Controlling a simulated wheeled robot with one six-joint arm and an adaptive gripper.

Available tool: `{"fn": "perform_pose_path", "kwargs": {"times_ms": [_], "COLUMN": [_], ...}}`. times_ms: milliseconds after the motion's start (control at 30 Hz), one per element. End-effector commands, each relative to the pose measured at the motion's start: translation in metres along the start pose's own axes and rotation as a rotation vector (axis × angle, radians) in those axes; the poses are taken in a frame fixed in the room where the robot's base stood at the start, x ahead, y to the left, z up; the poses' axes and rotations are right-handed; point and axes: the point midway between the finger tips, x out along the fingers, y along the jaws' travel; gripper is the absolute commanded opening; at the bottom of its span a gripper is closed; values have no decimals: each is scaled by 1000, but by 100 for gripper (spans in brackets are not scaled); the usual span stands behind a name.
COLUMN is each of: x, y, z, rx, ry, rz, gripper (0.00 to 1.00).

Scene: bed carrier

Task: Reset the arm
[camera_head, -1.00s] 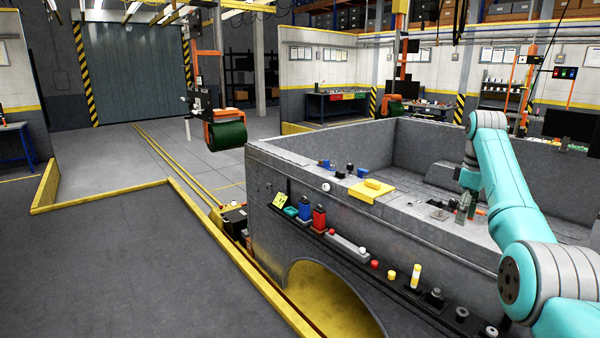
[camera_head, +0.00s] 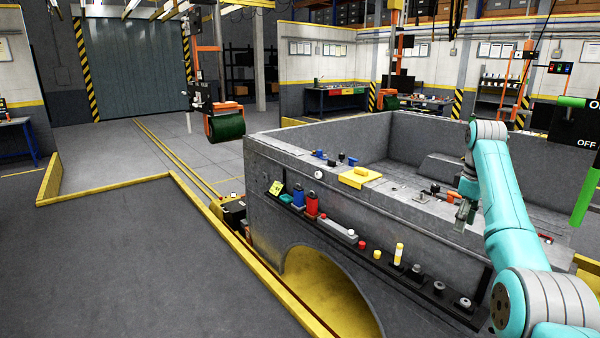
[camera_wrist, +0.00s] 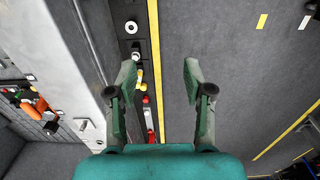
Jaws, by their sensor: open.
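My gripper (camera_wrist: 158,85) is open and empty in the wrist view, with its two fingers spread apart. Below it lie the side shelf of the grey truck bed and the floor. In the head view my teal arm reaches in from the right, and my gripper (camera_head: 463,215) points down beside the top edge of the grey truck bed (camera_head: 400,245). Nothing shows between the fingers.
A dark shelf along the bed's side holds blue and red bottles (camera_head: 311,203), a yellow-capped cylinder (camera_head: 398,254) and several small knobs. A yellow item (camera_head: 359,177) lies on the bed's rim. A green-and-black OFF panel (camera_head: 580,140) stands at right. Open floor (camera_head: 130,260) lies left.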

Motion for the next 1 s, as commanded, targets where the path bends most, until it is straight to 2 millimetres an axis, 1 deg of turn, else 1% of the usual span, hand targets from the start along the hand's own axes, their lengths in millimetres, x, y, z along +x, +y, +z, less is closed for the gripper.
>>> {"fn": "perform_pose_path", "kwargs": {"times_ms": [33, 167, 267, 367, 467, 567, 600, 667, 700, 767, 800, 867, 900, 1000], "x": [9, 29, 50, 76, 110, 154, 173, 201, 218, 244, 262, 286, 302, 341], "y": [-1, -2, -2, -3, -6, -12, -16, -21, -25, -32, -38, -47, -53, -71], "z": [-1, -4, -8, -12, -17, -22, -24, -25, -26, -26, -26, -26, -25, -20], "rx": [2, 12, 20, 31, 44, 63, 70, 84, 92, 105, 113, 125, 133, 154], "ry": [3, 15, 27, 39, 57, 80, 91, 108, 120, 138, 150, 169, 182, 214], "rz": [4, 19, 34, 50, 71, 96, 109, 126, 138, 155, 166, 183, 193, 219], "gripper": [51, 51, 51, 51, 51, 51, 51, 51, 51, 51, 51, 51, 51, 51]}}
